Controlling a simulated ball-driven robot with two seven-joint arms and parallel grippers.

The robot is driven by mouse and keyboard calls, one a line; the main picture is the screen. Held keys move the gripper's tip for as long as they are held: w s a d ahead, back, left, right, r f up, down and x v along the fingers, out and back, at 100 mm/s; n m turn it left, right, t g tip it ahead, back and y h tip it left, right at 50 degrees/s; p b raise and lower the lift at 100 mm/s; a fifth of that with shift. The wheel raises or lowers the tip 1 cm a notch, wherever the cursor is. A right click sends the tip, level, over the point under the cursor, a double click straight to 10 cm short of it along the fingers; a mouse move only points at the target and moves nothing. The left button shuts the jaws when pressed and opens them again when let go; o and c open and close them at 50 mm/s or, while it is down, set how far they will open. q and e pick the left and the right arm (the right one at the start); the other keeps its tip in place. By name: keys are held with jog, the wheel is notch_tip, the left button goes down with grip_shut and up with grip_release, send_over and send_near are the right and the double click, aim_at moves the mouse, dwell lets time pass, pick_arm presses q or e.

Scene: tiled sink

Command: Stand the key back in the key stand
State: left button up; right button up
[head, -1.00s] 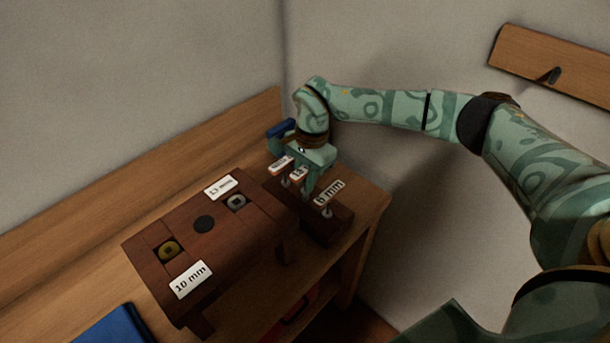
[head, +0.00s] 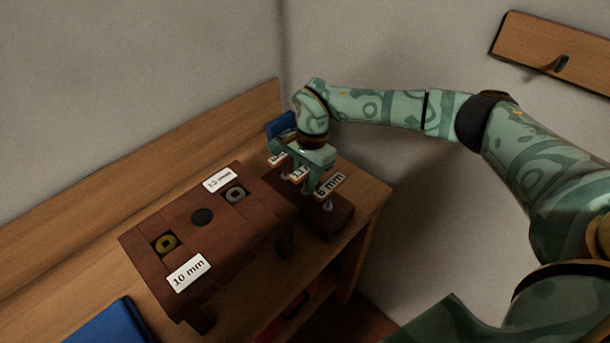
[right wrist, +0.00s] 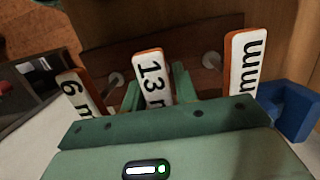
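The key stand (head: 338,222) is a dark wooden block at the right end of the bench. The key tagged 13 mm (right wrist: 153,78) is in its middle place, between the 6 mm key (head: 330,185) and another tagged key (right wrist: 243,65). My right gripper (right wrist: 160,88) reaches down over the stand and is shut on the 13 mm key, one finger against each side of its tag. It also shows in the head view (head: 298,182). The key's shaft and lower end are hidden, so I cannot tell how deep it sits. My left gripper is not in view.
A dark wooden box (head: 215,262) with 13 mm and 10 mm labels stands left of the stand. A blue object (head: 281,125) is behind my right gripper, near the back board. Another blue object (head: 115,325) lies at the lower left. Walls close the corner behind.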

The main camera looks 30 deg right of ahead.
jog(key=shift+o, duration=1.4)
jog(key=shift+r, duration=0.1)
notch_tip(320, 180, up, 16)
jog(key=d+p, duration=0.2)
jog(key=p, duration=1)
jog(key=shift+w+d, duration=0.2)
jog(key=shift+w, duration=0.2)
